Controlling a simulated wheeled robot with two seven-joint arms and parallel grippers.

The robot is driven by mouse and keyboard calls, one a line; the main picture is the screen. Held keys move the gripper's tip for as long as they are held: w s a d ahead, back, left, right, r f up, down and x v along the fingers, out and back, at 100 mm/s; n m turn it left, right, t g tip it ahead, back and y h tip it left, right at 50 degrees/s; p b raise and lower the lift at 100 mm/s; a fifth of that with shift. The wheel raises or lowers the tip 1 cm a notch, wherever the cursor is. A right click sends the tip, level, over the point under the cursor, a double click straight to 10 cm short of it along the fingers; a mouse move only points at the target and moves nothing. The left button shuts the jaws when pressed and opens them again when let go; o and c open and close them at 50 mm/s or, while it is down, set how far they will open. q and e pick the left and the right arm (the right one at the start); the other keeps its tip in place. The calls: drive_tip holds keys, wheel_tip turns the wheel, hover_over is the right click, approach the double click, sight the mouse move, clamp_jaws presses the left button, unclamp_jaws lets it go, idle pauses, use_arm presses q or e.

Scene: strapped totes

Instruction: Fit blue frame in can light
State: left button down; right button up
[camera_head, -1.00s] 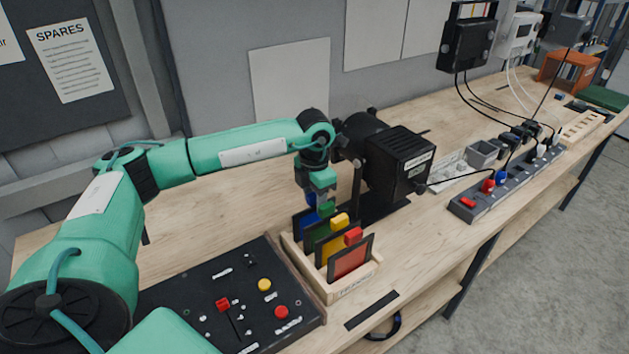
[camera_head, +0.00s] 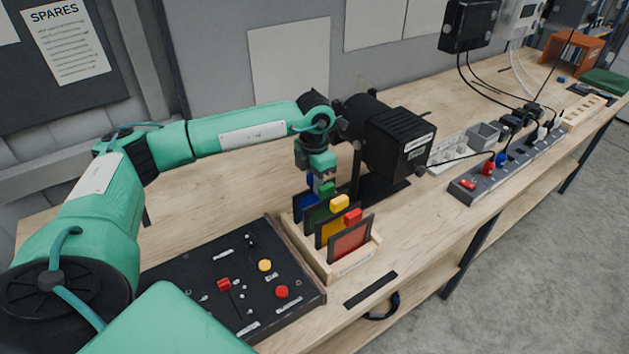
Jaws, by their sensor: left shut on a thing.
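The blue frame (camera_head: 303,207) is the rearmost of the coloured frames in a wooden rack (camera_head: 353,265). It stands upright, partly hidden by the green frame in front. My left gripper (camera_head: 318,183) points down at the rack's back end and is shut on the blue frame near its top; the fingertips are small and partly hidden. The can light (camera_head: 397,145) is a black lamp on a stand, just right of and behind the rack. My right gripper is not in view.
Green (camera_head: 318,216), yellow (camera_head: 330,230) and red (camera_head: 350,240) frames stand close together in the rack. A black control panel (camera_head: 215,290) lies to the left. A power strip (camera_head: 470,190) with plugs and cables lies right. Bench behind the panel is clear.

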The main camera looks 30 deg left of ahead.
use_arm(q)
drive_tip(key=shift+r+p, duration=1)
drive_tip(key=shift+r, duration=2.05)
